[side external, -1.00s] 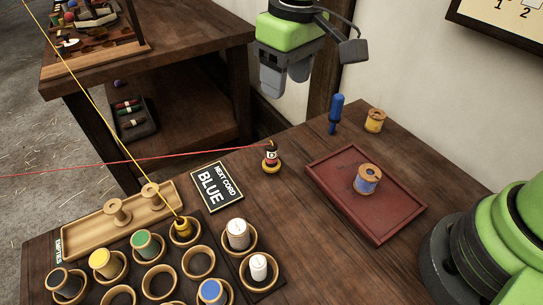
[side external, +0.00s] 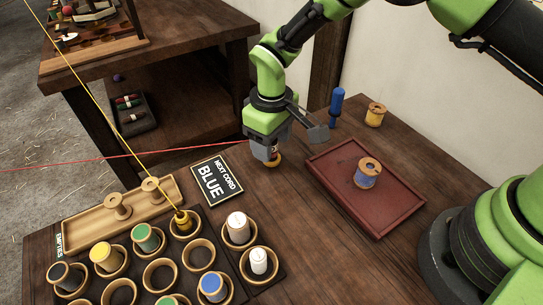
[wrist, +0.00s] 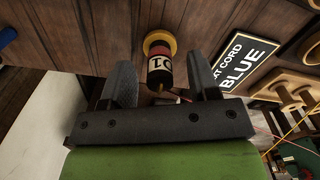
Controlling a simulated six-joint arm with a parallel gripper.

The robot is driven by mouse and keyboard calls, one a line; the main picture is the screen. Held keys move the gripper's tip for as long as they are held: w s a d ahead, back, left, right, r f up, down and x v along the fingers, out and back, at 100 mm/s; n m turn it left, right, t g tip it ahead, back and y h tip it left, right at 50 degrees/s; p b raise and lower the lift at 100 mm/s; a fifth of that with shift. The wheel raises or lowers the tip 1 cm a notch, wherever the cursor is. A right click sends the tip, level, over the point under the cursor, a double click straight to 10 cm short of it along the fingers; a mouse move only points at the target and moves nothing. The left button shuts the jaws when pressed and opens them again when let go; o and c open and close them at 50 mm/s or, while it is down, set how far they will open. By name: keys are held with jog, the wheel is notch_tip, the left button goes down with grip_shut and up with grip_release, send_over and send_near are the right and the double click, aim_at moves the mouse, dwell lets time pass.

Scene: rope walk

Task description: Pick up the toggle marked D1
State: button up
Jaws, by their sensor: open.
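A thin red cord (side external: 130,155) runs from the left to this spot. My gripper is open and holds nothing.
A sign reading "NEXT CORD BLUE" (side external: 217,183) lies just left. A red tray (side external: 385,215) with a blue spool (side external: 367,173) lies right. A spool rack (side external: 160,272) and taut yellow cord (side external: 130,150) are left.

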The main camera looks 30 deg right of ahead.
jog(key=shift+f, duration=0.35)
jog(key=c, duration=1)
